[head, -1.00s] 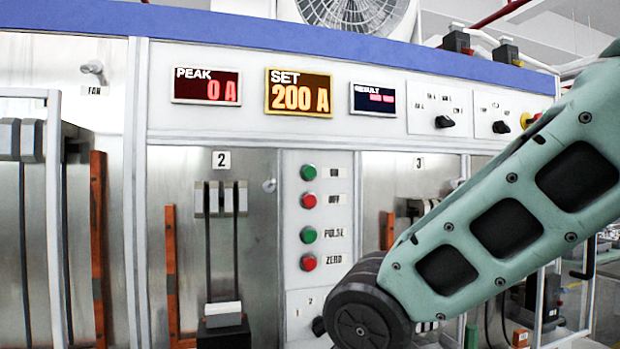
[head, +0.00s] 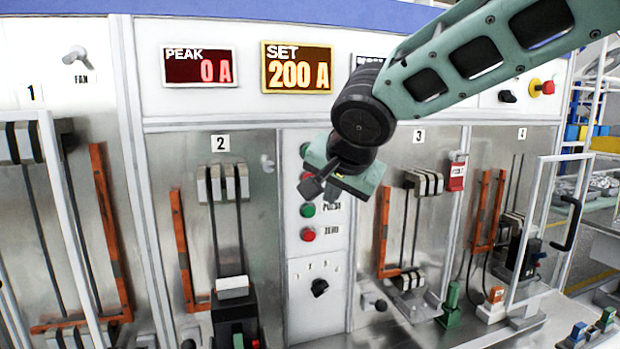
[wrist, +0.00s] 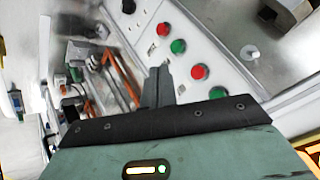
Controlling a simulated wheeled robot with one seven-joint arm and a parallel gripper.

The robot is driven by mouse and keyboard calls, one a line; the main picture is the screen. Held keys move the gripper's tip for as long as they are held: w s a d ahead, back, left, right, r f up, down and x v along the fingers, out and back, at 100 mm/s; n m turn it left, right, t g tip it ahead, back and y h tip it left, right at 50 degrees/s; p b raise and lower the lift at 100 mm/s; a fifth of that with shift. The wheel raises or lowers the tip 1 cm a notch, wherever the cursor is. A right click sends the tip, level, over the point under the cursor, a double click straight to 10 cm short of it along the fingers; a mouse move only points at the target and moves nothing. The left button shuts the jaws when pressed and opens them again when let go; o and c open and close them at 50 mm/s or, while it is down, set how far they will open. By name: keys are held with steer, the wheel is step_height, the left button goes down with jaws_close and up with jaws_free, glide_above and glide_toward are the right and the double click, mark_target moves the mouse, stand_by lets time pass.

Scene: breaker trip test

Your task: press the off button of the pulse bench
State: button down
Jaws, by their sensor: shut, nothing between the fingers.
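The pulse bench's button column holds the green ON button (head: 305,150), the red OFF button (head: 305,176), the green PULSE button (head: 308,210) and the red ZERO button (head: 308,234). My gripper (head: 313,188) is shut and empty in front of this column, partly covering OFF and its label in the head view. In the wrist view the shut fingers (wrist: 160,85) show beside the button row. There the OFF button (wrist: 199,72) is right of the fingers, between the ON button (wrist: 217,93) and the PULSE button (wrist: 178,46). I see no contact with any button.
The SET display (head: 297,68) reads 200 A and the PEAK display (head: 199,66) reads 0 A. A black selector knob (head: 319,287) sits below the buttons. Breaker bays with orange bars flank the column. An open clear door frame (head: 548,230) stands at the right.

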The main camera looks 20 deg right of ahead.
steer(key=w+p, duration=0.1)
steer(key=w, duration=0.7)
steer(key=shift+w, duration=0.4)
steer(key=shift+w, duration=0.15)
stand_by(1.7)
steer(key=shift+w, duration=0.3)
steer(key=shift+w+b, duration=0.35)
steer(key=shift+w, duration=0.1)
stand_by(0.8)
steer(key=shift+s, duration=0.1)
steer(key=shift+s+b, duration=0.65)
steer(key=shift+s, duration=0.15)
